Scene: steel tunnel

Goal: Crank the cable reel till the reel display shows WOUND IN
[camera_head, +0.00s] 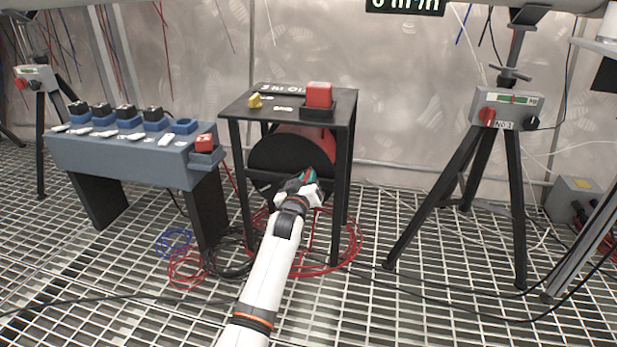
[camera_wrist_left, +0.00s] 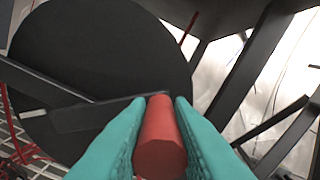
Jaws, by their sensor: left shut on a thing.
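The cable reel (camera_head: 288,160) is a black disc with a red drum behind it, in a black frame stand (camera_head: 240,190) in the middle of the head view. White lettering on the reel display (camera_head: 284,88) at the stand's top seems to start with "3 m", but I cannot read all of it. My left gripper (camera_head: 308,182) is at the lower right front of the disc. In the left wrist view, its teal fingers (camera_wrist_left: 159,125) are shut on the red crank handle (camera_wrist_left: 160,140). A dark crank arm (camera_wrist_left: 90,112) runs left from the handle across the black disc.
A red block (camera_head: 318,95) and a yellow knob (camera_head: 255,100) are on the stand's top. A blue-grey bench (camera_head: 120,150) with several black-topped blocks stands left. A tripod box (camera_head: 505,107) stands right. Red cable loops (camera_head: 345,245) lie on the grating around the stand.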

